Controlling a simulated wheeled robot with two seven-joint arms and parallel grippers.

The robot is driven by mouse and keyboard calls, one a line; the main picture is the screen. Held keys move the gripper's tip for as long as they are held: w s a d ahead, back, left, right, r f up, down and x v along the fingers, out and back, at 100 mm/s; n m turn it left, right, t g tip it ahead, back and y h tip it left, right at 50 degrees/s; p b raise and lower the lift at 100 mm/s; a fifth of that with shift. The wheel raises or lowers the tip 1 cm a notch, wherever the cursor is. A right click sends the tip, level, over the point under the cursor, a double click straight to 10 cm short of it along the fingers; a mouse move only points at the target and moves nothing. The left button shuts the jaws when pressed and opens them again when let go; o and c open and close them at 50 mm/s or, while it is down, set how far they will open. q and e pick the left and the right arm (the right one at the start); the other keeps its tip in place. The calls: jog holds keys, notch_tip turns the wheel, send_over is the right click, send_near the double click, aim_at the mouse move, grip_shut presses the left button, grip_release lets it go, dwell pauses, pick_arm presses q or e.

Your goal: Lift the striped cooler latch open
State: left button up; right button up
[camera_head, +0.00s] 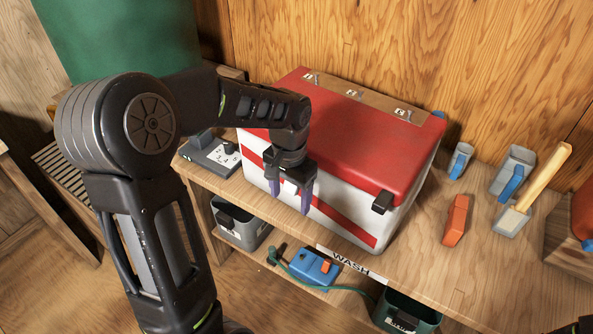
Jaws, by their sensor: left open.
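The striped cooler (334,220) stands on the wooden bench, white with a red band and a closed red lid (372,135). A black latch (383,203) shows at the right end of its front, under the lid edge. My left gripper (290,200) is open, pointing down in front of the cooler's left front. Its two purplish fingers are apart and nothing shows between them. It hides part of the lid edge and front face, so I cannot tell if another latch is behind it, or whether it touches the cooler. My right gripper is not in view.
A grey device (211,153) lies left of the cooler. Below the bench are a grey bin (241,226), a blue box (314,267) and a green bin (407,314).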

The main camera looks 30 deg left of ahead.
pick_arm(q)
notch_tip(320, 180, up, 6)
jog(key=p, duration=0.4)
jog(key=shift+r, duration=0.1)
dwell(0.4)
